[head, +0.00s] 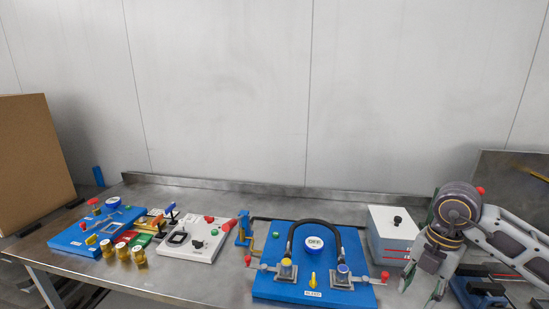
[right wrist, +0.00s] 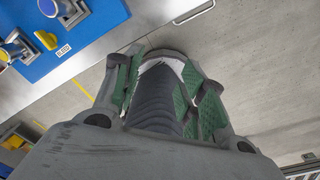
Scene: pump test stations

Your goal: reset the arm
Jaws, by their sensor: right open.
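My right arm comes in from the right in the head view. Its gripper (head: 422,288) points down at the front right of the bench, beside the grey box and right of the blue pump board (head: 262,290). Its green-padded fingers stand apart. In the right wrist view the gripper (right wrist: 163,75) is open, with the blue board (right wrist: 85,35) off to the upper left. A dark ribbed shape shows between and behind the fingers; I cannot tell that anything is held. My left gripper is not in view.
A grey box (head: 393,222) with a black knob stands close left of my right gripper. The metal bench (head: 215,278) also bears a white board (head: 190,251), another blue board (head: 72,241) and several brass fittings. A cardboard box (head: 30,160) is at far left. Floor (right wrist: 255,65) shows below.

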